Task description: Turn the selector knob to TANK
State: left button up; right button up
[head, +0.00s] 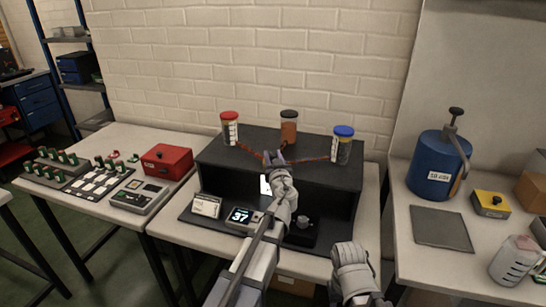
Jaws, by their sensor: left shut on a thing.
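My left gripper (274,160) reaches up over the front edge of the black raised stand (215,155). It is shut on a small part where the reddish tubes (250,152) meet, which I take to be the selector knob. The fingers hide most of it, so I cannot read its pointer or any TANK mark. A jar with a red lid (230,130), one with a dark lid (289,128) and one with a blue lid (342,146) stand on the stand. My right gripper (349,257) is low in front of the table; its jaws cannot be made out.
A display reading 37 (240,215), a white card (207,206) and a round grey part (303,222) sit in front of the stand. A blue cylinder (437,165), a grey mat (441,227) and a yellow box (491,203) are on the right table. A red box (167,161) is left.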

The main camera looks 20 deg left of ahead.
pick_arm(q)
jog(key=shift+m+h, duration=0.3)
jog(key=shift+h, duration=0.2)
grip_shut()
jog(key=m+t+h, duration=0.1)
jog(key=m+h, duration=0.1)
jog(key=h, duration=0.1)
jog(key=shift+s+a, duration=0.1)
jog(key=m+h, duration=0.3)
jog(key=h, duration=0.2)
jog(key=shift+t, duration=0.3)
jog(key=m+h, duration=0.1)
jog(key=h, duration=0.1)
jog(key=m+g+h, duration=0.1)
jog(key=m+h, duration=0.1)
jog(key=h, duration=0.1)
jog(key=shift+w+m, duration=0.2)
jog(key=shift+m, duration=0.1)
jog(key=shift+m+g+h, duration=1.1)
jog(key=shift+m+h, duration=0.2)
jog(key=shift+h, duration=0.6)
jog(key=shift+s+d, duration=0.1)
jog(key=shift+d, duration=0.1)
jog(key=o, duration=1)
grip_release()
jog(key=shift+v, duration=3.9)
